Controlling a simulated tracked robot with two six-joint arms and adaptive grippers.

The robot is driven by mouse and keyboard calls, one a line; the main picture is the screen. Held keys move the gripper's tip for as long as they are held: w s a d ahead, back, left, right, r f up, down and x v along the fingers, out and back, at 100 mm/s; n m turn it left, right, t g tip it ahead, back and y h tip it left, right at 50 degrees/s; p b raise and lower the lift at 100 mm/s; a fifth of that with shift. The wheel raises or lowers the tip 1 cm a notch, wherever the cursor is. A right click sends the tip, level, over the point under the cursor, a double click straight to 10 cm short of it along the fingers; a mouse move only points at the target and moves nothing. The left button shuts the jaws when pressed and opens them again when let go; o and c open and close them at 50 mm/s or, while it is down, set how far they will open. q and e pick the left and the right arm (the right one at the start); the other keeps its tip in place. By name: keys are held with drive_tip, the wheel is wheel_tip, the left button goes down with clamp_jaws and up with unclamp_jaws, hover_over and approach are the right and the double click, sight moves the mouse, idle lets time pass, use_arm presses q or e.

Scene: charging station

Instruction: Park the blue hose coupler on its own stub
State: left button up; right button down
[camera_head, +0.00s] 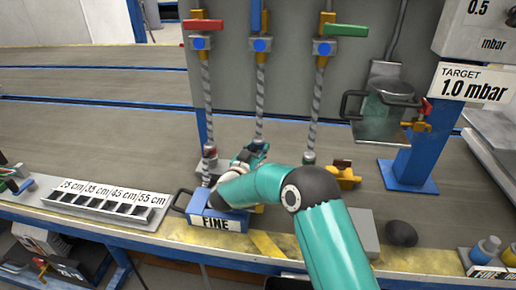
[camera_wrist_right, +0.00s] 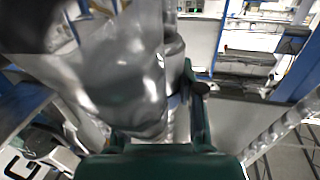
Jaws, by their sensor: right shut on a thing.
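Three grey braided hoses hang from valves with red, blue and green handles. The middle hose (camera_head: 260,95), under the blue handle (camera_head: 256,14), runs down to my right gripper (camera_head: 250,156). That gripper is shut on the blue hose coupler at the hose's lower end, mostly hidden by the fingers and arm. In the right wrist view a large blurred grey metallic shape (camera_wrist_right: 125,80) fills the area before the gripper, and no blue marking can be made out on it. The coupler's own stub cannot be made out. My left gripper is not in view.
The left hose (camera_head: 207,100) and right hose (camera_head: 315,100) hang either side.

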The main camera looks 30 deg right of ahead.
drive_tip(key=shift+f+b, duration=0.65)
drive_tip(key=shift+f, duration=0.35)
drive_tip(key=c, duration=0.6)
unclamp_jaws()
drive_tip(key=shift+c, duration=0.2)
drive_tip(key=shift+f, duration=0.15)
wheel_tip(320, 180, up, 10)
drive_tip(key=shift+r, duration=0.2)
